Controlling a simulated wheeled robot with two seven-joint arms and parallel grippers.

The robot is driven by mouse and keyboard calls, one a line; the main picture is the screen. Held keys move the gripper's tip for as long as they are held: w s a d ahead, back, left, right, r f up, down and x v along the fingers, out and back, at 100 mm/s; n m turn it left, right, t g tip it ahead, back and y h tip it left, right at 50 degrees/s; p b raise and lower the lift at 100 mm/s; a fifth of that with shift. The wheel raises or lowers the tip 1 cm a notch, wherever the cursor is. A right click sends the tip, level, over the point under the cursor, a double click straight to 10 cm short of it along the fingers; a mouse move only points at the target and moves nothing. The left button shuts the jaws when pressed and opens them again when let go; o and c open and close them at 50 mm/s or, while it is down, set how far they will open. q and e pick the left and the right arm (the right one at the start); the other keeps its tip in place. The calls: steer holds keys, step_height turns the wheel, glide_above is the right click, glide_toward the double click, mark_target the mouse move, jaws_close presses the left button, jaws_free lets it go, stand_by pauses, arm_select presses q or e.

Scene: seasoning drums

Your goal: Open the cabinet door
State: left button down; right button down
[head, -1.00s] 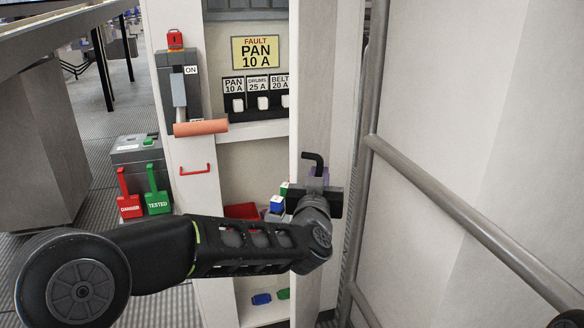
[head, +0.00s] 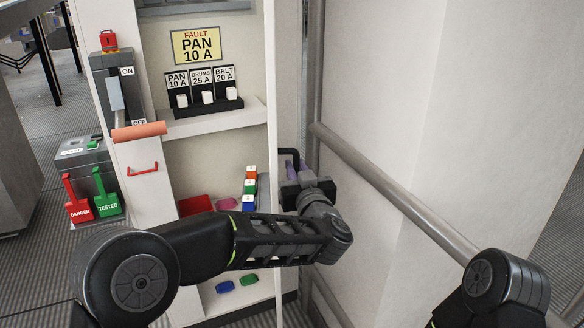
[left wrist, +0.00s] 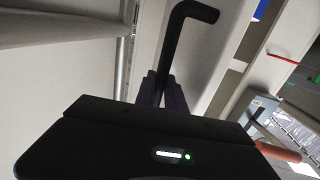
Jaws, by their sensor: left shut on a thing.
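The white cabinet (head: 140,190) stands open, its shelves showing in the head view. Its door (head: 271,70) juts toward me at the right of the opening and is seen nearly edge-on. The black bent door handle (head: 289,153) is on the door's outer side; it also shows large in the left wrist view (left wrist: 187,14). My left gripper (head: 294,171) is shut on the handle, its purple fingers (left wrist: 163,90) either side of the bar. My right arm shows at the lower right, but its gripper is out of view.
A pale metal rail (head: 400,195) and wall are close on the right. A lever switch with an orange grip (head: 139,131) sticks out of the cabinet's left front. A grey box (head: 85,160) with red and green tags stands at left. Shelves hold labelled fuses (head: 207,97) and small coloured blocks.

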arm_select(q)
steer(key=c, duration=1.7)
jaws_free()
steer(key=shift+s, duration=0.1)
steer(key=v, duration=0.7)
steer(key=shift+s+b, duration=0.3)
steer(key=shift+b, duration=0.1)
